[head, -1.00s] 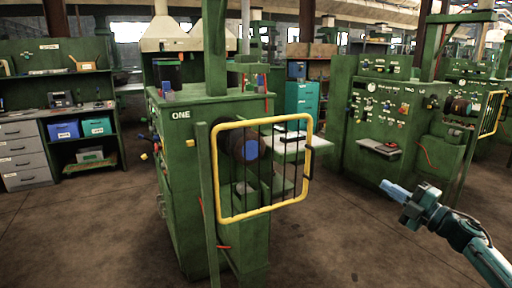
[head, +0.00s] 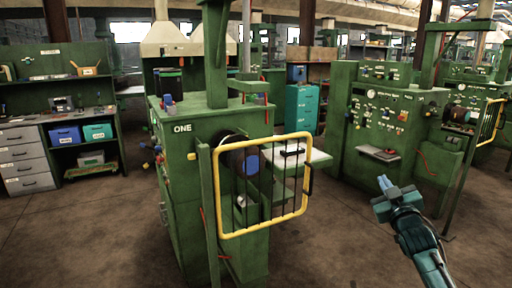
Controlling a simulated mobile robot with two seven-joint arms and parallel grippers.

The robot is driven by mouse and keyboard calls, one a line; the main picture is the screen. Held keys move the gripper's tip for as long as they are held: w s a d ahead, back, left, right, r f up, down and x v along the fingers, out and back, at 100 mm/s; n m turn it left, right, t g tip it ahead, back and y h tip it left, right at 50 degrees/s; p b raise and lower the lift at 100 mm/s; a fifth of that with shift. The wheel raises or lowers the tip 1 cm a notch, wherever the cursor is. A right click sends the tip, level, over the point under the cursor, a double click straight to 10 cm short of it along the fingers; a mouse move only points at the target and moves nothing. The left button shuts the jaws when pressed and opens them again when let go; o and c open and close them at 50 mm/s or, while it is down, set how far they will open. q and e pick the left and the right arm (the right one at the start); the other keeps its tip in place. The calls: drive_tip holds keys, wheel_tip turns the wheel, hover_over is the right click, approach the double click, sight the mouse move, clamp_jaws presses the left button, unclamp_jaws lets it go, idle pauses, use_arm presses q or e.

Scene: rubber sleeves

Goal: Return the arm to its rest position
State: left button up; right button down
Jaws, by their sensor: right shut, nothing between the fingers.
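My right gripper (head: 384,182) is in the right part of the head view, with light blue fingers pointing up and a little left. Its fingers are together with nothing seen between them. It is in open air over the brown floor, apart from the machines. My teal right arm (head: 418,243) runs from the gripper down to the bottom edge. My left gripper is not in view.
Another green machine (head: 380,115) stands behind the gripper. A workbench (head: 62,112) is at the far left. Brown floor (head: 345,245) lies open around my arm.

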drive_tip(key=s+a+f+g+y, duration=0.1)
drive_tip(key=s+a+f+g, duration=0.2)
drive_tip(key=f, duration=0.4)
drive_tip(key=s+a+f+m+g, duration=0.1)
drive_tip(key=s+a+f, duration=0.1)
drive_tip(key=s+f, duration=0.4)
drive_tip(key=s+a+f+g+y, duration=0.1)
drive_tip(key=s+a+f+g, duration=0.15)
drive_tip(key=f, duration=0.55)
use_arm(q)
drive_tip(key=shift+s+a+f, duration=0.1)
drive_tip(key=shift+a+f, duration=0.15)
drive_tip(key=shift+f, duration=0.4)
use_arm(e)
drive_tip(key=s+a+f+g, duration=0.1)
drive_tip(key=s+a+f, duration=0.2)
drive_tip(key=s, duration=0.6)
drive_tip(key=s+a+f+g+y, duration=0.1)
drive_tip(key=s+a+f, duration=0.2)
drive_tip(key=s, duration=0.6)
drive_tip(key=s+a+f+m+g+y, duration=0.1)
drive_tip(key=s+a+f, duration=0.3)
drive_tip(key=s, duration=0.6)
drive_tip(key=a, duration=0.2)
drive_tip(key=shift+a, duration=0.3)
